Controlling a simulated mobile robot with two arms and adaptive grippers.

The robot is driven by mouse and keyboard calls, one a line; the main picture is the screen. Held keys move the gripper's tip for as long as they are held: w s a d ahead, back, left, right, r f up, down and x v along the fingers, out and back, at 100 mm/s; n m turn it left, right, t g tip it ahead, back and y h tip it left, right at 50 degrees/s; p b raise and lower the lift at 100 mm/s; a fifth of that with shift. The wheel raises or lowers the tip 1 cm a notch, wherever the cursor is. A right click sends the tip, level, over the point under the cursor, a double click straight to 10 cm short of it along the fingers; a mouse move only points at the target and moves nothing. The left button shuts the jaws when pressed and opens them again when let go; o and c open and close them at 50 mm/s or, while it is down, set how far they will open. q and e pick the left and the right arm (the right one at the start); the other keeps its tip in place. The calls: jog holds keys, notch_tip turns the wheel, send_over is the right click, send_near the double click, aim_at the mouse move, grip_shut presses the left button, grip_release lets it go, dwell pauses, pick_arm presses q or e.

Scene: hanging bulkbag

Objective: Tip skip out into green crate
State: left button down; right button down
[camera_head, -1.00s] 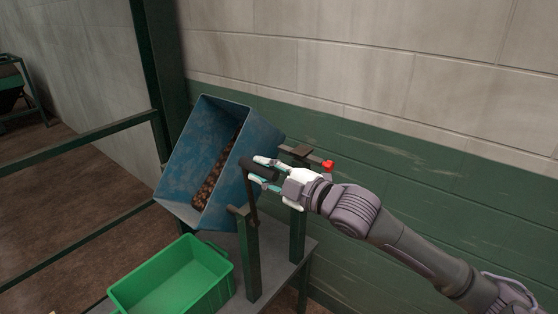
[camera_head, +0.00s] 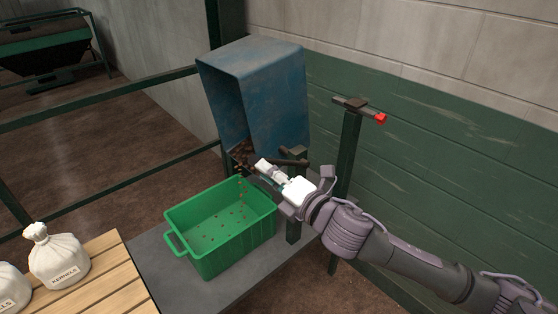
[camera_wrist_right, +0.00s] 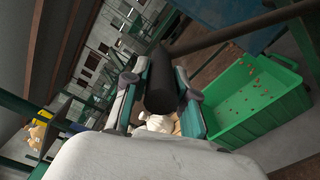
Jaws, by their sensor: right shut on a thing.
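The blue skip (camera_head: 270,95) is tipped steeply on its stand in the head view, its mouth turned down toward the left. Brown kernels (camera_head: 242,153) gather at its lower lip, and some fall in a thin stream. The green crate (camera_head: 190,255) stands below with several scattered kernels on its floor; it also shows in the right wrist view (camera_wrist_right: 240,125). My right gripper (camera_head: 265,168) is shut on the skip's dark handle (camera_wrist_right: 161,92), beside the skip's lower part. My left gripper is not in view.
The crate stands on a grey table (camera_head: 160,262). A wooden slatted surface (camera_head: 115,275) with white kernel sacks (camera_head: 58,258) is at lower left. A post with a red-ended latch (camera_head: 380,118) stands right of the skip. Green rails cross the left side.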

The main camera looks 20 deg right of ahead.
jog(key=shift+s+a+f+n+b, duration=0.1)
jog(key=shift+a+f+n, duration=0.15)
jog(key=shift+f, duration=0.2)
jog(key=shift+s+a+f+n+b, duration=0.1)
jog(key=shift+f+n, duration=0.2)
jog(key=shift+f, duration=0.15)
jog(key=shift+s+a+f+n+b, duration=0.1)
jog(key=shift+a+f+n, duration=0.15)
jog(key=shift+f, duration=0.2)
jog(key=c, duration=0.9)
grip_release()
jog(key=v, duration=1.2)
jog(key=shift+w+d, duration=0.1)
